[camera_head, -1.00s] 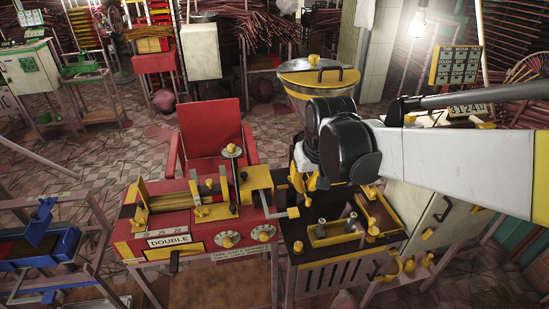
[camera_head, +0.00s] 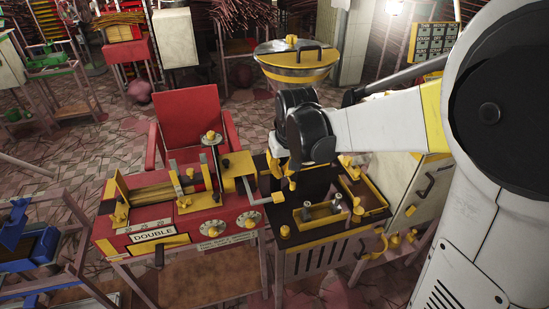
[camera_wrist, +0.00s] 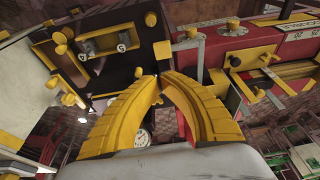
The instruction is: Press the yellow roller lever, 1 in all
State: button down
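The red extruder (camera_head: 180,243) with a "DOUBLE" label stands at centre left in the head view. Yellow fittings sit on it, with a yellow-ended crank arm (camera_head: 278,197) at its right side. An upright rod with a yellow knob (camera_head: 211,136) rises at its back. I cannot tell for sure which part is the roller lever. My gripper (camera_head: 285,178) hangs just above and right of the crank end. In the wrist view its yellow fingers (camera_wrist: 159,80) have their tips together, with nothing seen between them. A yellow block (camera_wrist: 162,52) appears beyond the tips; contact cannot be told.
A dark table (camera_head: 300,238) with a yellow tray (camera_head: 322,223) holding small cylinders adjoins the extruder on the right. A pale cabinet (camera_head: 405,190) stands further right. A lidded drum (camera_head: 296,68) is behind.

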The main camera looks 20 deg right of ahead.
aim_at(281, 196)
jog(key=b+x, duration=0.1)
jog(key=x, duration=0.1)
jog(key=b+x, duration=0.1)
jog(key=x, duration=0.2)
jog(key=b+x, duration=0.1)
jog(key=x, duration=0.2)
jog(key=shift+s+f, duration=0.1)
jog(key=shift+s, duration=0.3)
jog(key=shift+f, duration=0.45)
jog(key=f+b, duration=0.2)
jog(key=f, duration=0.1)
jog(key=f+b, duration=0.1)
jog(key=shift+s+f, duration=0.25)
jog(key=shift+s, duration=0.05)
jog(key=shift+r, duration=0.3)
jog(key=p+v, duration=0.3)
jog(key=v, duration=0.1)
jog(key=shift+w+r+p, duration=0.1)
jog(key=shift+p, duration=0.25)
jog(key=s+r+p, duration=0.3)
jog(key=s+r, duration=0.2)
jog(key=r, duration=0.3)
jog(key=shift+s, duration=0.4)
